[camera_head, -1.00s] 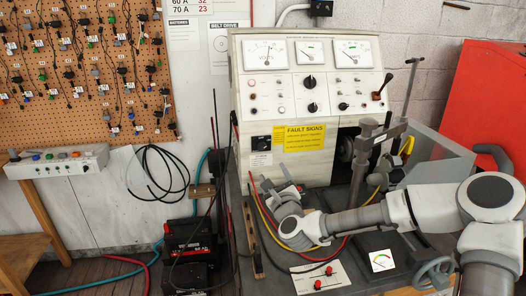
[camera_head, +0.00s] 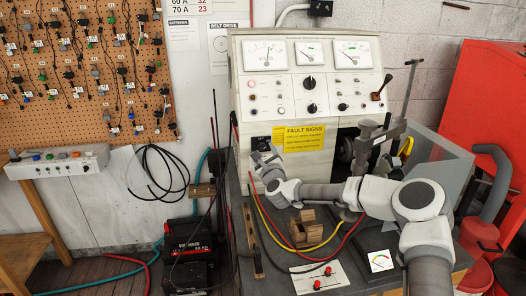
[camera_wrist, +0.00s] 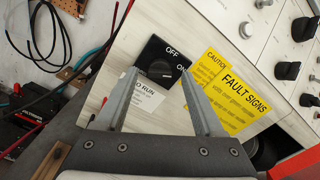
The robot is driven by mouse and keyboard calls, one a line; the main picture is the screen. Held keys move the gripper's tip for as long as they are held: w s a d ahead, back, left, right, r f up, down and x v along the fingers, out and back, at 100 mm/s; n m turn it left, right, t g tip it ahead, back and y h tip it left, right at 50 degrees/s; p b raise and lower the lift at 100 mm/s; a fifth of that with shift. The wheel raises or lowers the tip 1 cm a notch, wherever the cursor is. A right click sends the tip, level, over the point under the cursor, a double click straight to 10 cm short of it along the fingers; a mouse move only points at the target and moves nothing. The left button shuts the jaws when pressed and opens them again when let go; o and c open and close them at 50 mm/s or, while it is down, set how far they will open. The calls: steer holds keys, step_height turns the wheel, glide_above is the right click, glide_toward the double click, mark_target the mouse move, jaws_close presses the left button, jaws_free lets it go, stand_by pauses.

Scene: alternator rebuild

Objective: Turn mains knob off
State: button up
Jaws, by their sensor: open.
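The mains knob (camera_wrist: 160,69) is a round black knob on a black plate marked OFF at the top and ON at the right. I cannot tell which mark it points to. It sits low on the left of the pale test bench panel (camera_head: 240,110), above a white label. My gripper (camera_wrist: 160,71) is open and empty, with one finger on each side of the knob in the wrist view. Whether the fingers touch it is not clear. In the head view my gripper (camera_head: 262,158) is at the panel's lower left and largely hides the knob.
A yellow fault signs label (camera_head: 304,138) is right of the knob. Red and yellow cables (camera_head: 262,208) and a small wooden block (camera_head: 303,230) lie on the dark bench top below my arm. A battery (camera_head: 190,250) stands on the floor at left.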

steer(key=shift+w+a, duration=0.2)
steer(key=shift+w, duration=0.4)
jaws_close()
